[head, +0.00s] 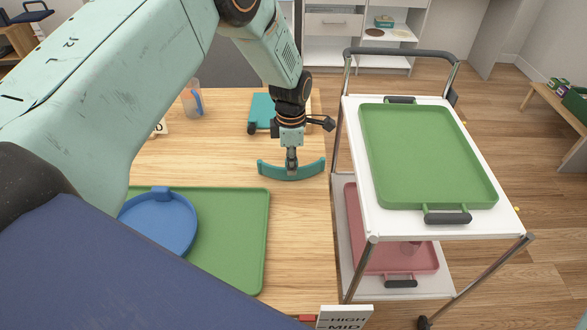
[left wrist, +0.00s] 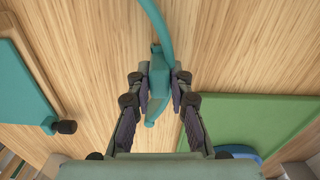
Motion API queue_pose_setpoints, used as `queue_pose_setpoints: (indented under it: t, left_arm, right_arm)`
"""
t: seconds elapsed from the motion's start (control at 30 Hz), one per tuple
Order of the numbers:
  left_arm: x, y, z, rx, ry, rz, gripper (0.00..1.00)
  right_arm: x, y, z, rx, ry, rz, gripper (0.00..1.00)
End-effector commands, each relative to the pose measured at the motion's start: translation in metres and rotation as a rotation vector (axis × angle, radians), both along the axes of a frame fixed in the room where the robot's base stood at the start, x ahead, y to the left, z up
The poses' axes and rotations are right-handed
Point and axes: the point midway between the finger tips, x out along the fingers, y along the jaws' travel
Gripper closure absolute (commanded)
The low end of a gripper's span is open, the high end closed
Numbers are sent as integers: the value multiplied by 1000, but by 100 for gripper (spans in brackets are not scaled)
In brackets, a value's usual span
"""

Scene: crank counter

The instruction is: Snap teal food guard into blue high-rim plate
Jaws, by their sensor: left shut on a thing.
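The teal food guard (head: 292,172) is a curved strip above the wooden counter in the head view. My left gripper (head: 291,160) is shut on its middle, pointing down. In the left wrist view the guard (left wrist: 159,85) sits between the two fingers of the left gripper (left wrist: 160,90). The blue high-rim plate (head: 160,222) lies on a green tray (head: 257,225) at the left, partly hidden by my arm. The guard is apart from the plate, to its right. A bit of the plate's blue edge (left wrist: 238,151) shows in the left wrist view. My right gripper is not in view.
A teal board with a dark knob (head: 262,110) lies behind the gripper. A clear cup with a blue handle (head: 192,100) stands at the back. A white trolley (head: 350,130) with a green tray (head: 425,155) stands right of the counter.

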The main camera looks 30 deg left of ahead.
Motion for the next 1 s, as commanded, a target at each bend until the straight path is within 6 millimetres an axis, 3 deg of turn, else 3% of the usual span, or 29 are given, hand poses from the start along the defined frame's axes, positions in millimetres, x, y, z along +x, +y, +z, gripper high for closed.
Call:
queue_pose_setpoints:
  t: [0.8,1.0]
  left_arm:
    - [0,0,50,0,0,0,100]
    - [0,0,50,0,1,0,100]
  right_arm:
    - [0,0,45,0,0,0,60]
    - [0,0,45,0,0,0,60]
